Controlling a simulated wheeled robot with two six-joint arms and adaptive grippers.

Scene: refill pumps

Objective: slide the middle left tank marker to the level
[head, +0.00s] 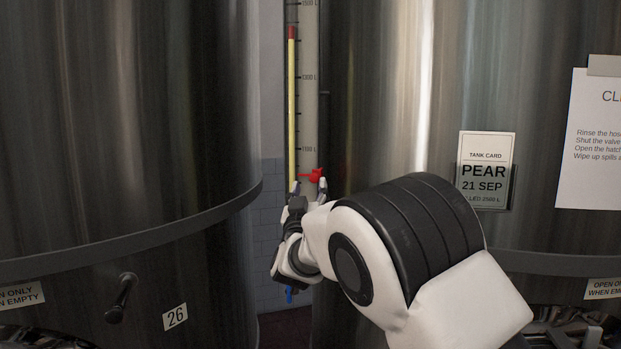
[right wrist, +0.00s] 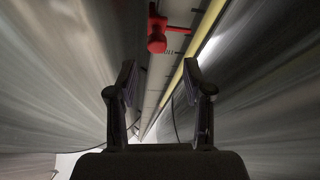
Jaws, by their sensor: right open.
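The red tank marker (head: 315,175) sits on the grey scale strip between two steel tanks, below the 1100 L mark. A yellow level column (head: 291,110) with a red top (head: 292,32) runs beside the strip, ending between the 1300 and 1500 marks, well above the marker. My right gripper (head: 309,188) is open, with its fingertips just under the marker. In the right wrist view the marker (right wrist: 157,32) lies beyond the open, empty fingers (right wrist: 160,80), and no contact shows. My left gripper is not in view.
The left tank (head: 120,120) and right tank (head: 390,90) curve close on both sides, leaving a narrow gap. A tank card reading PEAR (head: 486,150) and a white notice (head: 590,140) are on the right tank. A black handle (head: 122,297) sticks out at the lower left.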

